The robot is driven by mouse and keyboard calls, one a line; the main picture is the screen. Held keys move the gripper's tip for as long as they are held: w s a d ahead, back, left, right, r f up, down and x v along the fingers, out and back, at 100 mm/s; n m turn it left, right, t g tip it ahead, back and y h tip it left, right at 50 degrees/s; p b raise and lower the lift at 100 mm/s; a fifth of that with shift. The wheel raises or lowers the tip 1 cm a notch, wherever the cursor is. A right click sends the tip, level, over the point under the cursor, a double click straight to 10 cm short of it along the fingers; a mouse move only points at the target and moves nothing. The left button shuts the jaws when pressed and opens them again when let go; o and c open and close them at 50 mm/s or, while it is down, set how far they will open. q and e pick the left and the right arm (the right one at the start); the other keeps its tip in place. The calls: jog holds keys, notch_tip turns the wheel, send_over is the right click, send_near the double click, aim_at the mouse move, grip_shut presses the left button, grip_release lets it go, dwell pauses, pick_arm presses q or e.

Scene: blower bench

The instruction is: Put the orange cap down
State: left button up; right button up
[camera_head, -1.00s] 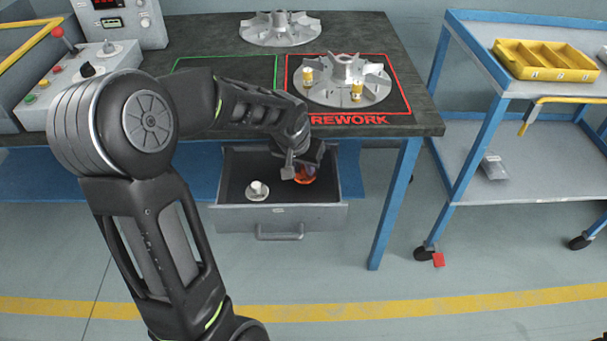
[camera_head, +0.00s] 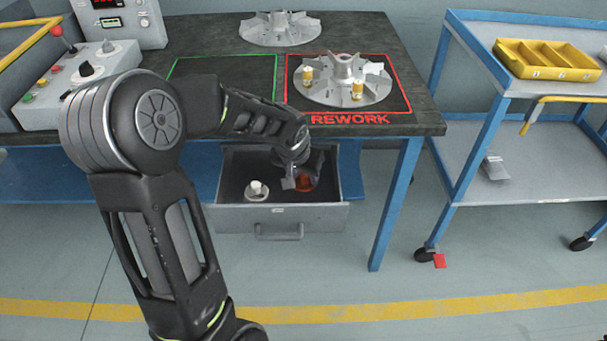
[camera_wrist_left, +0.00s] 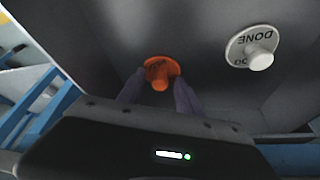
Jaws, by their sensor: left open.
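The orange cap (camera_head: 306,183) is in the open drawer (camera_head: 278,217) under the bench, on its right side. In the left wrist view the orange cap (camera_wrist_left: 160,73) rests on the drawer floor with its knob towards me. My left gripper (camera_head: 300,182) is over the right part of the drawer. Its two fingers (camera_wrist_left: 158,98) are open on either side of the cap's near edge, and I cannot tell whether they touch it. My left wrist hides part of the cap in the head view. My right gripper is not in view.
A white cap marked DONE (camera_head: 257,190) lies in the drawer to the left of the orange one. Above the drawer is the bench top (camera_head: 215,50) with a red REWORK square and a finned impeller (camera_head: 345,80). A blue cart (camera_head: 470,120) stands at the right.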

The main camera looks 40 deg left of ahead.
pick_arm(q)
jog(key=shift+r, duration=0.1)
jog(key=shift+r+p, duration=0.2)
jog(key=shift+p, duration=0.1)
jog(key=p+v, duration=0.2)
jog(key=v, duration=1)
jog(key=shift+a+f, duration=0.1)
